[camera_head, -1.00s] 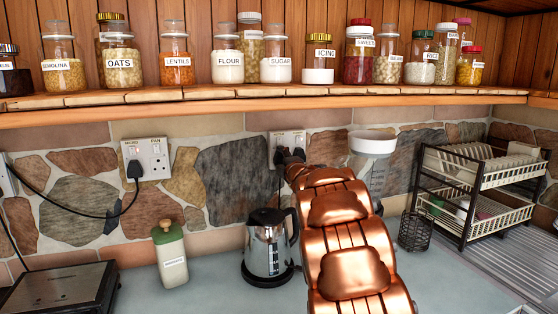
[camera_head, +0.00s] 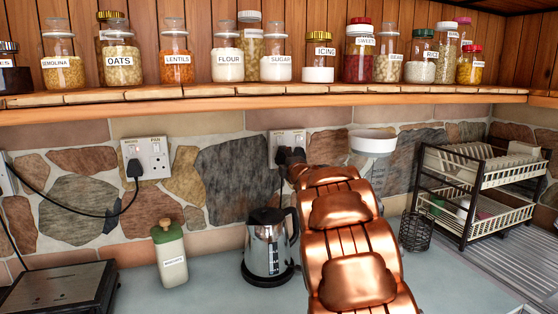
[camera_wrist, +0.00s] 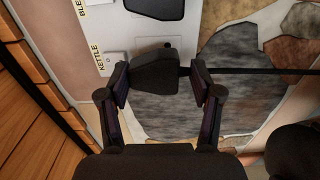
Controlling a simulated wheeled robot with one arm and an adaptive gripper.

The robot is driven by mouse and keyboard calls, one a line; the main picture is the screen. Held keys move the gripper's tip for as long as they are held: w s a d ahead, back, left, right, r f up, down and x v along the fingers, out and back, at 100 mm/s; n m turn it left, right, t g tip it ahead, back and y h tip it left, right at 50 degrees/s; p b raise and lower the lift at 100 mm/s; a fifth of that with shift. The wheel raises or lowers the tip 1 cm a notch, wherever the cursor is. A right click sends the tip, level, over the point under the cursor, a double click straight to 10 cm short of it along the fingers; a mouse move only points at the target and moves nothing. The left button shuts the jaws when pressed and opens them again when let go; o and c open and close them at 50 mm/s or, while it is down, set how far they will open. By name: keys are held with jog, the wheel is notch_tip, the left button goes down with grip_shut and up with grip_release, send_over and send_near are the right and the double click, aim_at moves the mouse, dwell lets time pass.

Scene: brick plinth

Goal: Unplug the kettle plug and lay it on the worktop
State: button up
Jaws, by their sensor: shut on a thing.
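The black kettle plug (camera_wrist: 155,74) is between the two fingers of my gripper (camera_wrist: 160,84) in the wrist view, and the gripper is shut on it. Its cord runs off to the right. The plug overlaps the lower edge of the white socket plate (camera_wrist: 117,38), beside the label KETTLE. A small dark mark, perhaps a socket slot, shows just above the plug; I cannot tell whether its pins are clear. In the head view my arm partly hides the gripper in front of the double socket (camera_head: 287,136). The kettle (camera_head: 267,246) stands below on the grey worktop (camera_head: 215,283).
A second black plug (camera_wrist: 155,7) sits in the neighbouring socket. A green-topped bottle (camera_head: 170,255) stands left of the kettle. A dish rack (camera_head: 470,190) and wire holder (camera_head: 415,231) are at right. The jar shelf (camera_head: 270,105) overhangs. Worktop between bottle and kettle is clear.

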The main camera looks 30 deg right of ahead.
jog(key=shift+b+v, duration=0.45)
jog(key=shift+v, duration=1.45)
jog(key=shift+s, duration=0.1)
jog(key=shift+f, duration=0.1)
